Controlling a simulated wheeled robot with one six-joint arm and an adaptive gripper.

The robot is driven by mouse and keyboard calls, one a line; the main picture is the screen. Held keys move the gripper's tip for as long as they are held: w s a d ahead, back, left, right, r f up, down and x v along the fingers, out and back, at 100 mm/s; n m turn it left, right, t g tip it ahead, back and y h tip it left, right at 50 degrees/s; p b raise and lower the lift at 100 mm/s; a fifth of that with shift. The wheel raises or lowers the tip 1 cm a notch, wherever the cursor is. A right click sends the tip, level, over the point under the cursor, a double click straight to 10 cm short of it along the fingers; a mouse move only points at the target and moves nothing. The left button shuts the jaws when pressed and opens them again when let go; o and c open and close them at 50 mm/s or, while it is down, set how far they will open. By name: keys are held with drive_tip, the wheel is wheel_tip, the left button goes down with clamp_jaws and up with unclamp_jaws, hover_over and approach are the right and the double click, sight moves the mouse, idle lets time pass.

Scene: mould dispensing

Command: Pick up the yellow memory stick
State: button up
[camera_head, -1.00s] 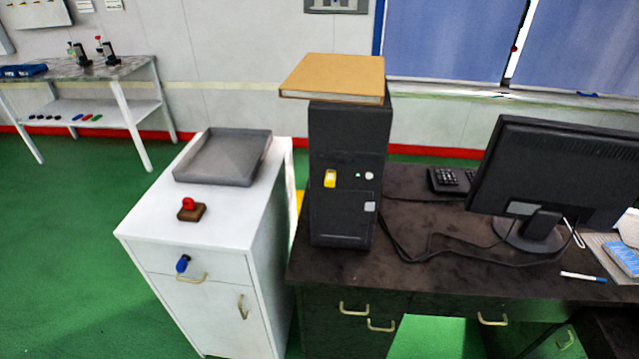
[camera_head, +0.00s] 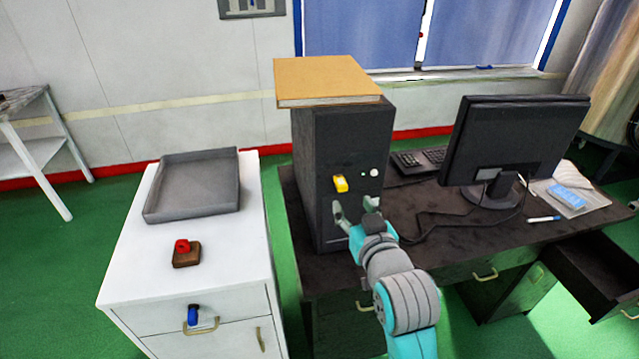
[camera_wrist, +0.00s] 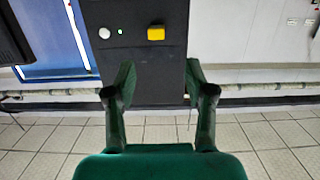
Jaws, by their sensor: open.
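The yellow memory stick (camera_head: 340,183) sticks out of the front of the black computer tower (camera_head: 318,222), left of a small green light and a round pale button. My gripper (camera_head: 354,206) is open and empty in front of the tower, a little below the stick. In the wrist view my two fingers (camera_wrist: 160,78) stand apart with the tower's dark front beyond them. Nothing hides the stick.
A brown book or box (camera_head: 325,84) lies on the tower. The monitor (camera_head: 515,145) and keyboard (camera_head: 418,160) stand right of it on the dark desk (camera_head: 455,237). A white cabinet (camera_head: 221,254) at left bears a grey tray (camera_head: 149,217) and a red-handled stamp (camera_head: 186,256). A desk drawer (camera_head: 597,272) is open at right.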

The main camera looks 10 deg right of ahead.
sight(343, 187)
drive_tip(key=shift+w+d+f, duration=0.1)
drive_tip(key=shift+w+f, duration=0.2)
drive_tip(key=shift+w, duration=1.5)
drive_tip(key=shift+w+d+f, duration=0.1)
drive_tip(key=shift+w+f, duration=0.25)
drive_tip(key=shift+w, duration=1.4)
drive_tip(key=shift+w+d+f, duration=0.1)
drive_tip(key=shift+w+f, duration=0.2)
drive_tip(key=shift+w, duration=1.5)
drive_tip(key=c, duration=0.9)
